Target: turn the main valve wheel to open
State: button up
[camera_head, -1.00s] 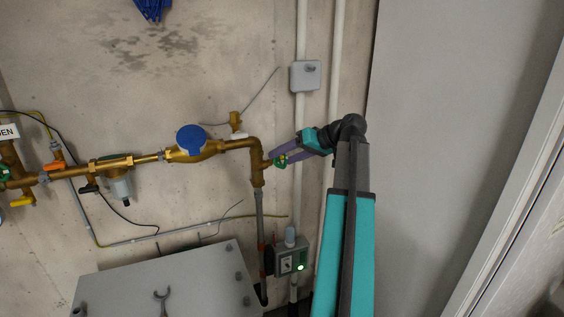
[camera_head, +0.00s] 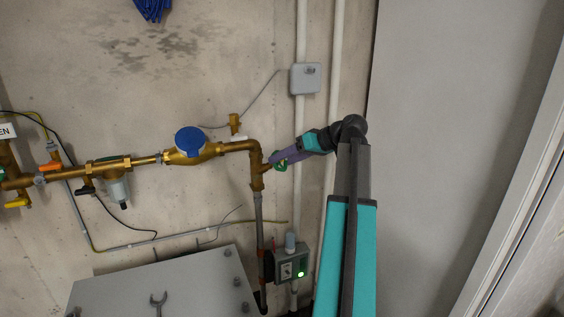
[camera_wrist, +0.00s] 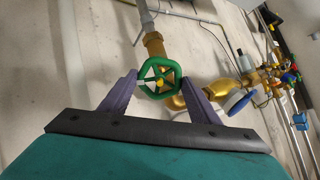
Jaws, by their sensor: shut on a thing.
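The main valve wheel is a small green handwheel with a yellow hub. It sits on a brass fitting at the right end of the pipe run. In the wrist view the green wheel (camera_wrist: 144,72) is between my two purple fingers, one on each side of its rim. My gripper (camera_wrist: 161,79) is shut on it. In the head view my gripper (camera_head: 279,160) reaches the wheel from the right, and only a bit of the green rim (camera_head: 281,168) shows below the fingers. The wheel's turned angle cannot be read.
A brass pipe (camera_head: 258,165) runs left to a blue-capped meter (camera_head: 190,141) and a filter (camera_head: 116,188). A grey box (camera_head: 305,78) is on the wall above.

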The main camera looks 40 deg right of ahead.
jog(key=shift+n+b, duration=1.4)
jog(key=shift+b, duration=0.4)
jog(key=o, duration=1.1)
jog(key=shift+s+r, duration=0.1)
jog(key=shift+r, duration=0.05)
jog(key=p+v, duration=0.2)
jog(key=v, duration=0.3)
jog(key=shift+s+d+r, duration=0.15)
jog(key=shift+s+d, duration=0.05)
jog(key=shift+s, duration=0.15)
